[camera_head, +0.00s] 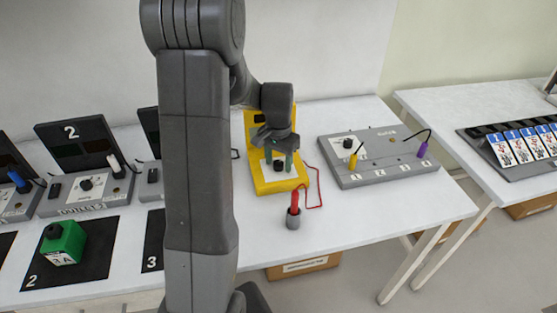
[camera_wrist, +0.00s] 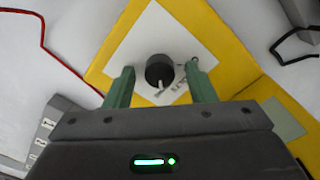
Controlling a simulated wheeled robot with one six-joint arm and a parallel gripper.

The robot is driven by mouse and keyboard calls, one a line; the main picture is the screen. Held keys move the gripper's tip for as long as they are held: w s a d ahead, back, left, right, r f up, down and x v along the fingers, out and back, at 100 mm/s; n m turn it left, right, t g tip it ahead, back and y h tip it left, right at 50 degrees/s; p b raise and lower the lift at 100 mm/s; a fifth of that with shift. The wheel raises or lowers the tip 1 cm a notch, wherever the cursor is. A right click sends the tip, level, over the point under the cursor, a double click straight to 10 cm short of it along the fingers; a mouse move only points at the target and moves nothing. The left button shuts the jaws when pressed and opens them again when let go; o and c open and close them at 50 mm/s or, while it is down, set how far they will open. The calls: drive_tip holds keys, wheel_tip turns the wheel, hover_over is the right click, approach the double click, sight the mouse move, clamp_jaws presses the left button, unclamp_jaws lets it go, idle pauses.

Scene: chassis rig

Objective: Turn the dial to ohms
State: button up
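The yellow multimeter (camera_head: 271,184) stands on the white table, with an upright back part and a flat front part. Its black dial (camera_wrist: 159,70) sits on a white face plate in the wrist view, with a pale pointer mark toward the bottom of that picture. The dial also shows small in the head view (camera_head: 279,166). My gripper (camera_wrist: 160,82) is open, with one green finger on each side of the dial and a gap to it on both sides. I cannot tell how high the fingertips are above the face. The markings around the dial are too small to read.
A red probe (camera_head: 295,203) stands in a grey holder in front of the meter, its red lead (camera_head: 320,190) looping on the table. A grey panel (camera_head: 385,170) with yellow and purple plugs lies to the right. Outlet boxes and a green block (camera_head: 64,243) are at left.

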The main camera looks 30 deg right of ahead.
sight(278, 163)
wheel_tip(278, 163, up, 14)
idle(0.6)
drive_tip(key=shift+f, duration=0.2)
wheel_tip(278, 163, down, 14)
drive_tip(key=shift+r, duration=0.15)
idle(0.6)
drive_tip(key=shift+r, duration=0.1)
